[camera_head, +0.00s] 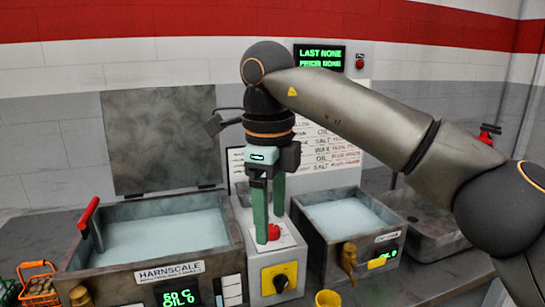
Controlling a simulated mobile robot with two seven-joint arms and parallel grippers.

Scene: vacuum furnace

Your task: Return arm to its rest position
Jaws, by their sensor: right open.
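My right arm (350,108) comes in from the right and reaches across the picture's upper middle. My right gripper (268,237) hangs from it, pointing down, with its two green fingers apart and nothing between them that I can see held. The fingertips are over the grey control box (272,255), close to a red button (274,231) on its top. I cannot tell whether a finger touches the button. My left gripper is not in view.
A large open tank labelled HARNSCALE (160,236) stands left of the box, its lid (160,138) raised. A smaller tank (350,216) is on the right, with a sink (428,226) beyond. Front: a yellow cup (327,299), an orange basket (38,288). A sign board (330,165) stands behind.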

